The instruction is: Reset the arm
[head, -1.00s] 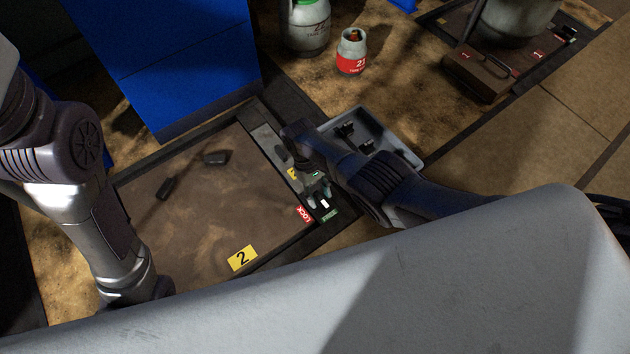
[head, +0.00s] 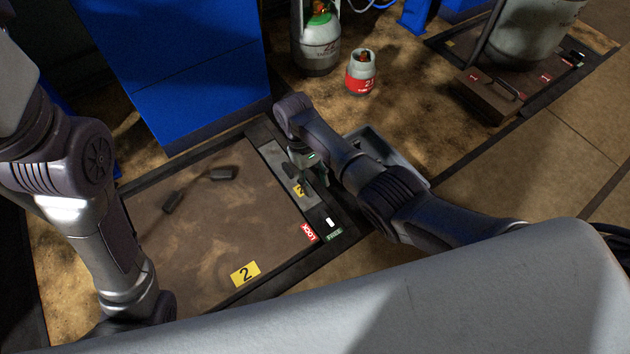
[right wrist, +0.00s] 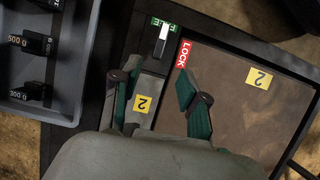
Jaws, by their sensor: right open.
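My right arm reaches in from the right in the head view. Its gripper (head: 314,170) is over the grey strip (head: 270,150) along the scale's edge. In the right wrist view the gripper (right wrist: 158,100) has two green-padded fingers spread apart with nothing between them. A yellow 2 label (right wrist: 142,103) on the strip shows between the fingers. Beyond the fingertips is a white-tipped lever (right wrist: 162,42), by the green FREE label (right wrist: 163,24); the red LOCK label (right wrist: 183,54) is beside it. My left arm stands at the left of the head view; its gripper is out of sight.
The brown scale platform (head: 215,225) holds two dark pieces. A grey tray (head: 405,165) with black weights, some marked 500 g and 300 g in the wrist view, lies beside the right arm. A blue cabinet (head: 180,70), gas bottles and another scale stand farther back.

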